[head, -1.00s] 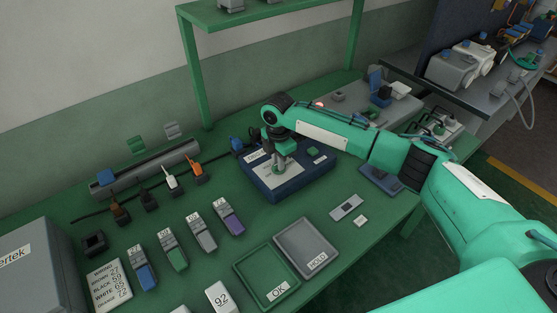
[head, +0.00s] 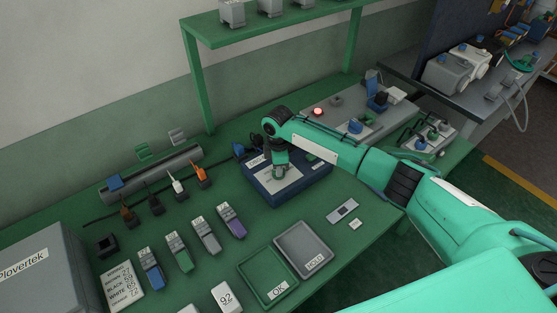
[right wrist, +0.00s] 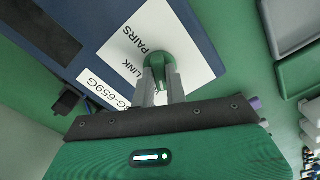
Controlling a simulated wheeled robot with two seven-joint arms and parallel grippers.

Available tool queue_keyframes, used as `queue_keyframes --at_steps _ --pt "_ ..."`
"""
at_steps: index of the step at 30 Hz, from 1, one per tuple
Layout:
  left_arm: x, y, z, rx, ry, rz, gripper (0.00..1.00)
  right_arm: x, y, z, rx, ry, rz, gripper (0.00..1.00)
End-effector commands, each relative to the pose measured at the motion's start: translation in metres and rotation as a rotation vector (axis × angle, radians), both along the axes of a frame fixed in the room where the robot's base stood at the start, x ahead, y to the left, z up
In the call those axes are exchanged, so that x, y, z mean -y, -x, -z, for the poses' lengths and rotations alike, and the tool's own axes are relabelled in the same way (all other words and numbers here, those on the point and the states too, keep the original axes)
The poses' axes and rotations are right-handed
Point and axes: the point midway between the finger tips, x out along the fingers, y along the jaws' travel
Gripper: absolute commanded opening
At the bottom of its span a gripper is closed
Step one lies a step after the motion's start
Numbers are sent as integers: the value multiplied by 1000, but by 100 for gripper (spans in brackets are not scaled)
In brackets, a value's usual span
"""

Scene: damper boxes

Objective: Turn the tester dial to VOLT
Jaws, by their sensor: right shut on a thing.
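The tester is a dark blue box (head: 262,186) with white label panels, on the green bench in the head view. My right gripper (head: 279,172) points down onto its top panel. In the right wrist view its two grey fingers (right wrist: 163,80) are shut on a round green dial (right wrist: 178,56). The dial stands on a white panel (right wrist: 135,45), where the words LINK and PAIRS can be read. The word VOLT and the dial's pointer cannot be made out; the gripper hides part of the dial. My left gripper is not in view.
A green OK tray (head: 268,276) and a grey HOLD tray (head: 303,247) lie in front of the tester. Several coloured testers-like blocks (head: 206,237) stand to the left. A grey panel with a red lamp (head: 317,112) is behind my right arm. A shelf stands above.

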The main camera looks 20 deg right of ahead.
Motion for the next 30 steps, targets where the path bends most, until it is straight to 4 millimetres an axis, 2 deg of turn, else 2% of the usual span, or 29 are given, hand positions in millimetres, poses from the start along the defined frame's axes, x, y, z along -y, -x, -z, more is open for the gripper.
queue_keyframes --at_steps 1,12,21,30 --pt "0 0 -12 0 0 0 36 0 1 -6 -2 -1 45 0" --pt "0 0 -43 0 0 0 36 0 0 -4 0 1 354 0" --pt "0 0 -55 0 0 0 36 0 -1 -3 1 0 500 0" --pt "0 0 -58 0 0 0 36 0 -1 -2 3 0 546 0"
